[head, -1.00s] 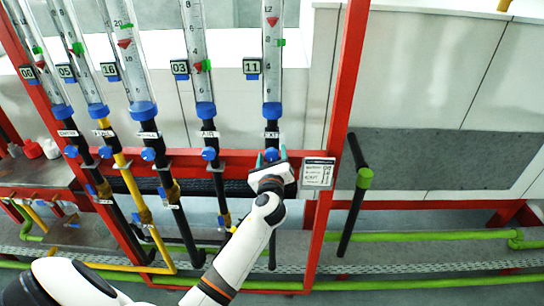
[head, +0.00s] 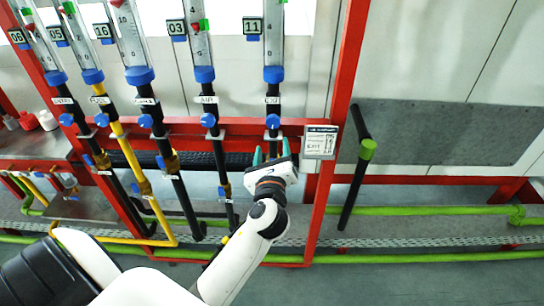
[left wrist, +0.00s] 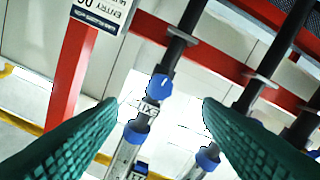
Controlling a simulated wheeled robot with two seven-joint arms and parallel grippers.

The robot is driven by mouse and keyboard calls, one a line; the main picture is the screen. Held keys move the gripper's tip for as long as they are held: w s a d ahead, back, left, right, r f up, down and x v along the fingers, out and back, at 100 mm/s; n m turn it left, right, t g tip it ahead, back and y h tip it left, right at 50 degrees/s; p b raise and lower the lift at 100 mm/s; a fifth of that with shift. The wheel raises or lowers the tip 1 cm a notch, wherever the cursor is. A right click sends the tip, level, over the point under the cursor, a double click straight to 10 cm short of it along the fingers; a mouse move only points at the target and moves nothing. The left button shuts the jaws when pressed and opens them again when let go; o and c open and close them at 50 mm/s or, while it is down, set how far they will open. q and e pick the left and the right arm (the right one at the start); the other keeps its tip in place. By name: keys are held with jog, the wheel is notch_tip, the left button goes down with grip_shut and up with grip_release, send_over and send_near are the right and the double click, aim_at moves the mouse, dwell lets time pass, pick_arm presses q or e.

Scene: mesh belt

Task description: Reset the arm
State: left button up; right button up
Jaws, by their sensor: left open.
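My left gripper (head: 271,152) is open and empty in the head view, just below and in front of the blue knob (head: 272,121) under the flow tube marked 11 (head: 274,40). In the left wrist view, its two green ridged fingers (left wrist: 160,105) are spread wide. A blue knob (left wrist: 159,85) with a white label shows in the gap between them, farther off and with no contact visible. My right gripper is in neither view.
More tubes with blue knobs stand to the left, including the one marked 03 (head: 202,40). A red frame post (head: 338,100) with a label plate (head: 320,142) stands close on the right.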

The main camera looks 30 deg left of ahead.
pick_arm(q)
jog(key=shift+s+d, duration=0.15)
jog(key=shift+s, duration=0.1)
dwell(0.3)
